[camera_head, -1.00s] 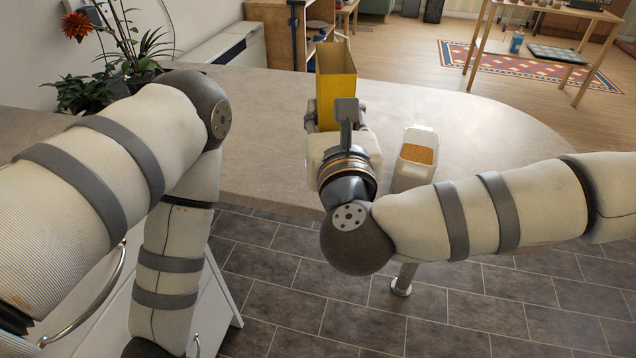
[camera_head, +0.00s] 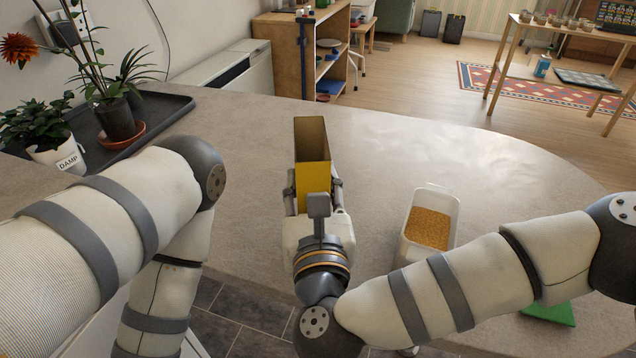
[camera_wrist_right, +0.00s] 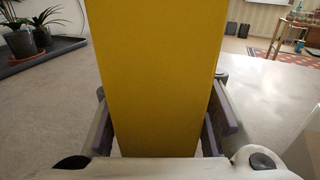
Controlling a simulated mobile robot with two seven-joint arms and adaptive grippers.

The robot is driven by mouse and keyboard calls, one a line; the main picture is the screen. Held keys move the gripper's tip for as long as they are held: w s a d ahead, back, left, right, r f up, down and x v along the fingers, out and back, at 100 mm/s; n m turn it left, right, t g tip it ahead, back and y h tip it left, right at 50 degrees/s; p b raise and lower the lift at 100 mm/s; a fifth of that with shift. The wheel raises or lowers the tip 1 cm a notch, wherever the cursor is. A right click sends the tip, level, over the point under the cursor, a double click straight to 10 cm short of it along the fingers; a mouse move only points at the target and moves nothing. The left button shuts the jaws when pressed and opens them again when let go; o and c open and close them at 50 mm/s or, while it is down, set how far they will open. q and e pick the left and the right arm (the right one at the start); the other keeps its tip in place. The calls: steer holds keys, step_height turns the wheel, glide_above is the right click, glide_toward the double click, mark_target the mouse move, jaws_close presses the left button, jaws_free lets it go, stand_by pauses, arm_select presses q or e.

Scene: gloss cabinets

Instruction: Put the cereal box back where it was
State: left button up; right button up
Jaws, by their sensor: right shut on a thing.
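The yellow cereal box (camera_head: 312,172) stands upright over the counter, its top open. My right gripper (camera_head: 315,190) is shut on the cereal box, with one finger on each side. In the right wrist view the box (camera_wrist_right: 155,75) fills the middle, between the gripper's fingers (camera_wrist_right: 162,130). I cannot tell whether the box's base touches the counter, as my gripper hides it. My left arm shows at the left, but its gripper is out of view.
A white container of orange-brown cereal (camera_head: 430,228) stands on the counter (camera_head: 400,150), right of the box. Potted plants stand on a dark tray (camera_head: 165,112) at the back left. A green thing (camera_head: 549,313) lies at the lower right. Counter behind the box is clear.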

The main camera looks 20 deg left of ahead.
steer(key=f, duration=0.1)
steer(key=f+b, duration=0.1)
steer(key=f, duration=0.2)
steer(key=shift+w, duration=0.3)
steer(key=shift+s+r, duration=0.25)
steer(key=shift+r, duration=0.1)
steer(key=shift+f, duration=0.25)
steer(key=o, duration=1.2)
arm_select(q)
steer(key=shift+s+a+f+g, duration=0.15)
steer(key=shift+s+f, duration=0.15)
steer(key=shift+f, duration=0.15)
steer(key=shift+s+d+f+g, duration=0.15)
steer(key=shift+s+f, duration=0.1)
steer(key=shift+f, duration=0.2)
arm_select(e)
steer(key=shift+r, duration=0.1)
arm_select(q)
steer(key=shift+a, duration=0.1)
arm_select(e)
steer(key=shift+w, duration=0.1)
